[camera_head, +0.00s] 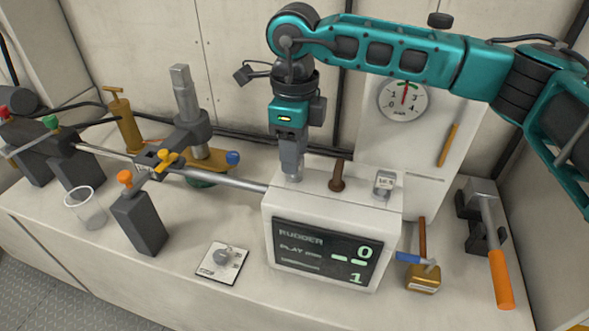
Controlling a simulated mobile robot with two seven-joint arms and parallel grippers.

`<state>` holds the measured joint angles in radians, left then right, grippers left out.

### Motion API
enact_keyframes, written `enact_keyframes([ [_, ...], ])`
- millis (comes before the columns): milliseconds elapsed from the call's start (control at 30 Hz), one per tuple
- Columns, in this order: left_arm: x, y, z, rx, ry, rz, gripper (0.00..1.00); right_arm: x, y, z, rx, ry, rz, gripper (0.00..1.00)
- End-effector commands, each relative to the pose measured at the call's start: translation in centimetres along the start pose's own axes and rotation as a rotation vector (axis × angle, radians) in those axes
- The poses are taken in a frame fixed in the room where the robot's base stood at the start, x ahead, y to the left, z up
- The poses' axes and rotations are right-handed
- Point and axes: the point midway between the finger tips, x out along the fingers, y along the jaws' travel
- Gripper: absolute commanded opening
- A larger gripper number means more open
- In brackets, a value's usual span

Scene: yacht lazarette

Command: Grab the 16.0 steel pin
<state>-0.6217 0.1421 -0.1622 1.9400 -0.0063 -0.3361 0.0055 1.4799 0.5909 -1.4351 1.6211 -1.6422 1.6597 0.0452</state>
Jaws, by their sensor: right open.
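My right gripper (291,168) points straight down over the left part of the top of a white box (318,189). It is open; its fingertips are close to the box top, and I cannot tell whether a pin stands between or behind them. A short steel pin (384,187) with a small label on it stands at the right end of the box top. The label is too small to read surely. A brown, rust-coloured pin (337,176) stands upright between the gripper and the steel pin. My left gripper is not in view.
The box front has a RUDDER PLAY display (327,252). A white card with a grey knob (222,258), a glass (86,208) and a clamped rod (225,181) lie left. A brass can (423,278) and an orange-handled hammer (500,275) are right. A gauge panel (403,100) stands behind.

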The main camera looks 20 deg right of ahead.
Motion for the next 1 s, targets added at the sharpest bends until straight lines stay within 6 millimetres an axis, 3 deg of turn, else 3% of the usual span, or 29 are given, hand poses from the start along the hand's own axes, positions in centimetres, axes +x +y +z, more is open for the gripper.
enact_keyframes([
  [333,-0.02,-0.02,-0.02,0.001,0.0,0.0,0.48,0.96,-0.01,0.0,0.0,-0.001,0.0,0.44],
  [800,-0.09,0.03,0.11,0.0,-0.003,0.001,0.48,0.94,0.0,0.01,0.0,0.0,0.0,0.0],
  [1000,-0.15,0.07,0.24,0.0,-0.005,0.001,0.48,0.97,0.02,0.0,0.0,0.0,0.001,0.0],
])
